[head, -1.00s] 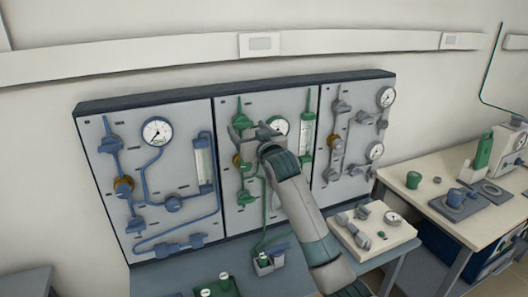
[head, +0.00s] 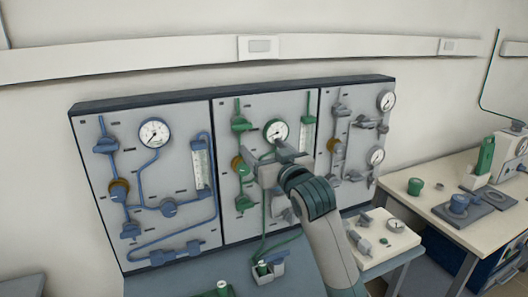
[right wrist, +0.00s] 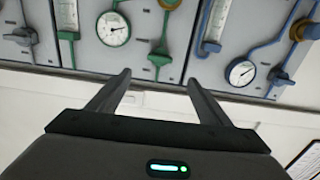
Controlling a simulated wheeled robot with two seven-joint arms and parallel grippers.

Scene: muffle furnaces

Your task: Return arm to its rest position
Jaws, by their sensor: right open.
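My right gripper (head: 270,157) is in front of the middle panel (head: 235,220) in the head view, its arm coming up from the bottom right. It is open and empty; in the right wrist view its two fingers (right wrist: 158,85) stand apart with nothing between them. The wrist view is turned over, with the panels along its top. The green-piped middle panel has a gauge (head: 276,131) just above the gripper. The gripper and arm hide part of that panel's valves and piping. I cannot tell the gap between fingers and panel. My left gripper is not in view.
The blue-piped panel (head: 145,200) stands left and the grey-piped panel (head: 352,140) right. Below stand a small grey holder (head: 270,268) and a board with fittings and a gauge (head: 395,240).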

